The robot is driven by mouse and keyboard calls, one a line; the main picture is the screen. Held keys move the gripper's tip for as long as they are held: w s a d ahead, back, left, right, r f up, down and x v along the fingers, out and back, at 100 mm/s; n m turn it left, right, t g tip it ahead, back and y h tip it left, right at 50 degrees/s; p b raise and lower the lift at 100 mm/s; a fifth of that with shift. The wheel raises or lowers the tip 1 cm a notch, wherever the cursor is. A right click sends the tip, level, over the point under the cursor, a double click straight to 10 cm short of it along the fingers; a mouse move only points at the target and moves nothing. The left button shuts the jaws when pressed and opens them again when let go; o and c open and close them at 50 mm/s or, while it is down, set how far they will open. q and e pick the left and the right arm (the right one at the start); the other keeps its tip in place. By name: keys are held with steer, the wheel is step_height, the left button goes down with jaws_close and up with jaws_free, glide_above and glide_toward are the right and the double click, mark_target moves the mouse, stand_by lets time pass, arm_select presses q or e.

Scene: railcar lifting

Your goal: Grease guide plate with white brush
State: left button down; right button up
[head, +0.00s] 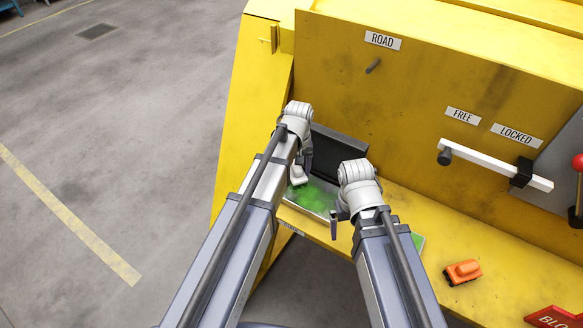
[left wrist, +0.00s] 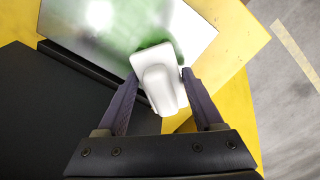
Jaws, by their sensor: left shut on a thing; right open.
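The white brush (left wrist: 160,75) is between the two dark fingers of my left gripper (left wrist: 160,88), which is shut on it. In the head view the white brush (head: 298,177) is at the guide plate (head: 323,208), a shiny metal plate on the yellow ledge. Green grease (head: 312,194) covers part of the plate, and the brush head is over or against the green patch; contact is hard to tell.
A black panel (head: 336,150) stands behind the plate. A white lever (head: 495,168) sits below the FREE and LOCKED labels. Floor at left is clear.

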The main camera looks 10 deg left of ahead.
arm_select(q)
steer(key=shift+w+d, duration=0.1)
steer(key=shift+d, duration=0.55)
steer(key=shift+s+d, duration=0.3)
steer(key=shift+d, duration=0.65)
arm_select(e)
steer(key=shift+d+r, duration=0.1)
steer(key=shift+d, duration=0.05)
arm_select(q)
steer(key=shift+s+d+r, duration=0.1)
steer(key=shift+s+d, duration=0.15)
steer(key=shift+d, duration=0.6)
steer(key=shift+s+d, duration=0.3)
steer(key=shift+d, duration=0.6)
steer(key=shift+s+d, duration=0.3)
steer(key=shift+d, duration=0.65)
steer(key=shift+s+d, duration=0.35)
steer(key=shift+d, duration=0.5)
steer(key=shift+s+d, duration=0.3)
steer(key=shift+d, duration=0.5)
